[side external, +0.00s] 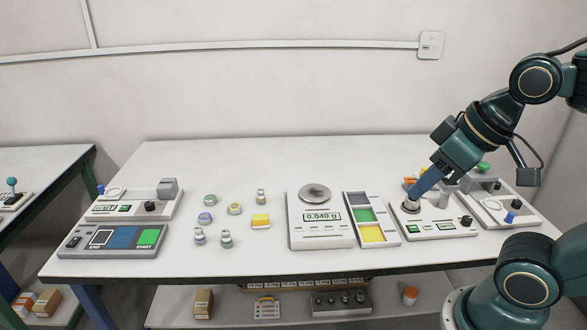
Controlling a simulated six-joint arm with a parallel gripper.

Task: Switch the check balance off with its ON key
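The balance (320,234) stands near the middle of the table, a white box with a round steel pan (314,193) on top. Its display (322,216) is lit and reads about 0.040 g. Small keys sit on its front panel below the display, but their labels are too small to read, so I cannot tell which is ON. My gripper (412,201) points down and left at a white panel unit (443,230) to the right of the balance.
A tray with grey, green and yellow sections (387,241) lies between the balance and the panel unit. More panel units fill both table ends. The back of the table is clear.

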